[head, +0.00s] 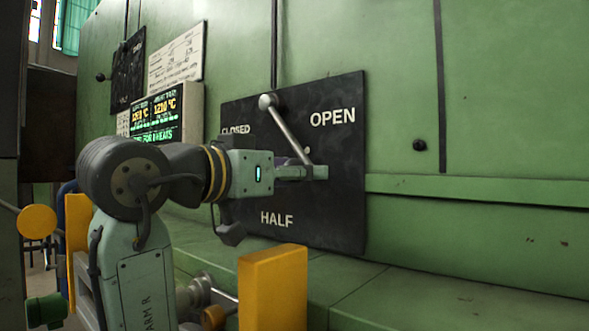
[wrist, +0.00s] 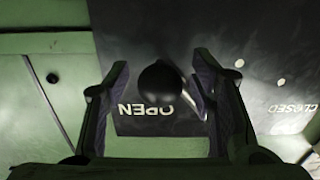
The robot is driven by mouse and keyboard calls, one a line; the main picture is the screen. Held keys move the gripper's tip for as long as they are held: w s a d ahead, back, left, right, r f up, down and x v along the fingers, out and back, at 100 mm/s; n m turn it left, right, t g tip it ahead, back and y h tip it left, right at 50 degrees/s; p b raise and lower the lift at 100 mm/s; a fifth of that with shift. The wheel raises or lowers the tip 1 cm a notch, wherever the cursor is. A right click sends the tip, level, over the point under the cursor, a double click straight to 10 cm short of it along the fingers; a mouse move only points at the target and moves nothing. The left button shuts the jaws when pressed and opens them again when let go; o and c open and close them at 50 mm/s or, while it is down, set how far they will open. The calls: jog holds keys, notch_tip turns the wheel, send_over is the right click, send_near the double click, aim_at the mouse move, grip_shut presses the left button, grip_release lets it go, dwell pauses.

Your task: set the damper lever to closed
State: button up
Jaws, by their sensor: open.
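The damper lever (head: 289,130) is a pale rod with a round knob (head: 268,101) on a black plate (head: 345,215) marked CLOSED, OPEN and HALF. Its knob end leans up and left, between the CLOSED and OPEN words. My gripper (head: 318,172) is open and covers the lower end of the rod; the knob shows above and left of it. In the upside-down wrist view, the dark knob (wrist: 162,85) appears between the open fingers of my gripper (wrist: 161,64), beside the OPEN word. I see no grip on it, and cannot tell its depth relative to the fingers.
A green ledge (head: 440,300) runs below the plate along the green furnace wall (head: 520,90). A yellow block (head: 273,290) stands in the foreground. A lit display (head: 157,113) and a paper notice (head: 176,58) are to the left. The wall right of the plate is mostly clear.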

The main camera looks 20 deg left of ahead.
jog(key=shift+c, duration=0.2)
grip_shut()
dwell(0.4)
